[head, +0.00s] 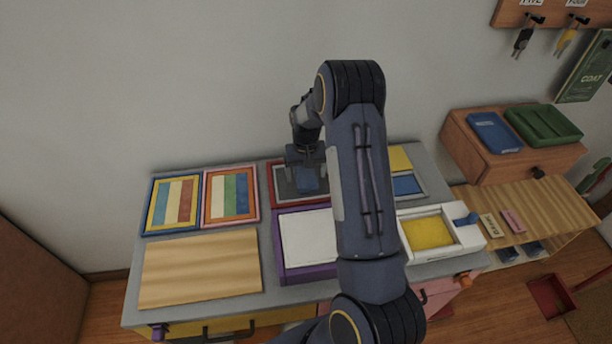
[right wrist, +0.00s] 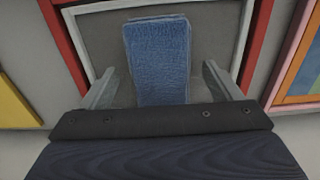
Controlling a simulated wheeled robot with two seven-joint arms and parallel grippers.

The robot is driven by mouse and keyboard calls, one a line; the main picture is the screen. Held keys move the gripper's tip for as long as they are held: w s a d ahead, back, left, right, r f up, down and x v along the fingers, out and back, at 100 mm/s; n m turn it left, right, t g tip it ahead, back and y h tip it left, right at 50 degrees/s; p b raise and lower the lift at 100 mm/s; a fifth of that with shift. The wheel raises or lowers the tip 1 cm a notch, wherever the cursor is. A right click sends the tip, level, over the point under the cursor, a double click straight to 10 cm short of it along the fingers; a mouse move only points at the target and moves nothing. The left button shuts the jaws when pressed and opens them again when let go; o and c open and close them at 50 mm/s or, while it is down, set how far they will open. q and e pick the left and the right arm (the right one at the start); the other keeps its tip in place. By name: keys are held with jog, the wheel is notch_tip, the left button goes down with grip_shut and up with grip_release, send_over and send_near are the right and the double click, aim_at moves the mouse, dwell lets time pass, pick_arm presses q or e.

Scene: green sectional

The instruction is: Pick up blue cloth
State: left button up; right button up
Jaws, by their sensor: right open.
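The blue cloth (right wrist: 158,58) is a folded rectangle lying on a grey panel inside a white and red frame (right wrist: 63,40). In the head view the cloth (head: 307,180) shows just below my right gripper (head: 307,172), partly covered by it. In the right wrist view my right gripper (right wrist: 160,88) is open, with one finger on each side of the cloth and a gap to each. I cannot tell how high the fingers are above the panel. My left gripper is not in view.
The red-framed tray (head: 274,190) lies on a grey tabletop (head: 205,318) against the wall. Two striped panels (head: 173,203) and a wooden board (head: 200,268) lie left of it. A purple-edged box (head: 305,240) is in front. A white box (head: 462,238) with yellow inside stands right.

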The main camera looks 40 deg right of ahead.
jog(key=shift+c, duration=0.3)
jog(key=c, duration=1.1)
jog(key=shift+r, duration=0.15)
